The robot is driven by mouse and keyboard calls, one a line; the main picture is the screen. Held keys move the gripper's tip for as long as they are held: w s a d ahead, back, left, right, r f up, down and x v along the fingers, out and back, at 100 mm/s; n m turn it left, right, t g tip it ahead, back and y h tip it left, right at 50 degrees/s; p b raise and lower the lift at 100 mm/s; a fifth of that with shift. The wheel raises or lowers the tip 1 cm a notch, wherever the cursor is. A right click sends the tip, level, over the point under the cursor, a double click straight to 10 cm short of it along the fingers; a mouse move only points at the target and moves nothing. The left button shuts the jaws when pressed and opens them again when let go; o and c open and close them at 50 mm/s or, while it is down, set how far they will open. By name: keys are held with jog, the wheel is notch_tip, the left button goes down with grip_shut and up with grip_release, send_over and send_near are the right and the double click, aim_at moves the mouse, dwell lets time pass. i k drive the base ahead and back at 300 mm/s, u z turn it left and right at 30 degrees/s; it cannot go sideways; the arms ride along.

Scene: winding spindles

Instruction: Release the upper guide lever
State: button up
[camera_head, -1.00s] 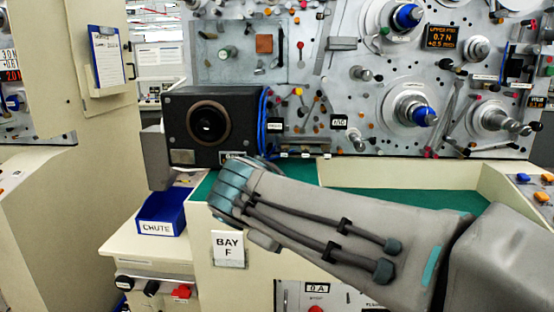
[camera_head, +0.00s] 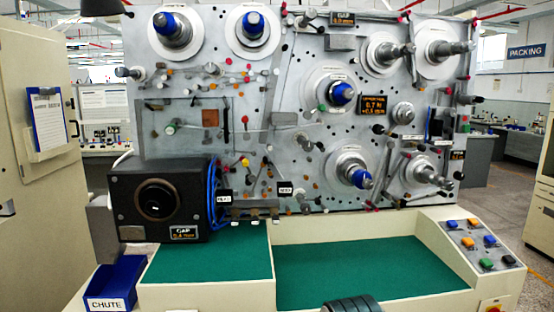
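The grey winding panel (camera_head: 265,175) stands upright across the view, with several spindles, rods and levers on it. Several thin levers show, among them a slanted bar (camera_head: 278,85) left of centre and a slim dark-tipped lever (camera_head: 385,160) at the lower right. I cannot tell which is the upper guide lever; the small labels are unreadable. A display (camera_head: 376,104) with orange figures, 0.7 N on its middle line, sits beside a blue-capped spindle (camera_head: 342,93). My gripper is not in view. Only a dark ribbed piece, seemingly of my arm, shows at the bottom edge.
A black box (camera_head: 158,203) with a round opening stands at the panel's lower left. The green work surface (camera_head: 355,270) is clear. A blue CHUTE bin (camera_head: 115,285) is at the lower left, a sloped button console (camera_head: 478,250) at the right.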

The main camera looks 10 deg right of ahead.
aim_at(320, 144)
jog(key=z, duration=0.05)
jog(key=k, duration=0.65)
jog(key=z, duration=0.5)
jog(key=i, duration=1.3)
jog(key=u, duration=0.4)
